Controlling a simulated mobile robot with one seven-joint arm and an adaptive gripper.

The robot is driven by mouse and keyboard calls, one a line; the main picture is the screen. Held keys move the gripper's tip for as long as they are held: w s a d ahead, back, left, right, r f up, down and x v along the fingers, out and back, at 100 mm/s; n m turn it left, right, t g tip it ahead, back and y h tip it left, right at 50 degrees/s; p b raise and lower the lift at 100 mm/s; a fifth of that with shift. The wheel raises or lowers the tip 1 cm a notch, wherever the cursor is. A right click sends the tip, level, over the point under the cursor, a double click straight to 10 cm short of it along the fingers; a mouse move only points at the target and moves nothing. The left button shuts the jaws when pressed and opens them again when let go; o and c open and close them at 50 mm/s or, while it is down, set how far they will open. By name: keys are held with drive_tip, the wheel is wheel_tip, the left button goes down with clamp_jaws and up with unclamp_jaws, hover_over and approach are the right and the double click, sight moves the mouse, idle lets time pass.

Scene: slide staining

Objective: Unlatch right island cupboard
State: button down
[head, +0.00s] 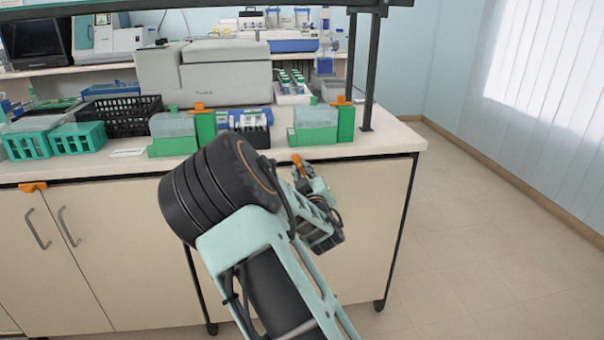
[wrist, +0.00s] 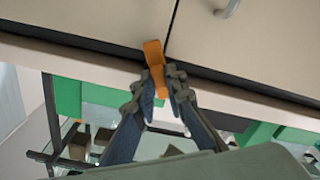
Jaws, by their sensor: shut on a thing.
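The orange latch (wrist: 153,52) sits at the seam between two cream cupboard doors (wrist: 95,22), just at the counter edge, in the wrist view. It looks tilted in that view. My gripper (wrist: 163,80) is shut on the latch, with a dark fingertip on each side of it. In the head view the orange latch (head: 296,160) shows at the tip of my gripper (head: 303,175), in front of the right cupboard (head: 375,205). My arm hides most of this cupboard's front and its handles there. One door handle (wrist: 228,8) shows in the wrist view.
The left cupboard (head: 110,250) has its own orange latch (head: 33,186) and two handles. Green-and-grey staining boxes (head: 317,122) and a black basket (head: 120,115) stand on the counter above. The floor (head: 480,250) to the right is clear.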

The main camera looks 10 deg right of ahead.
drive_tip(key=n+b, duration=0.1)
drive_tip(key=n, duration=0.5)
drive_tip(key=shift+n+b, duration=0.3)
drive_tip(key=shift+b, duration=0.05)
drive_tip(key=n+b, duration=0.1)
drive_tip(key=n, duration=0.4)
drive_tip(key=shift+n, duration=0.3)
drive_tip(key=c, duration=2)
unclamp_jaws()
drive_tip(key=shift+f, duration=0.1)
drive_tip(key=shift+o, duration=0.2)
drive_tip(key=s, duration=1.2)
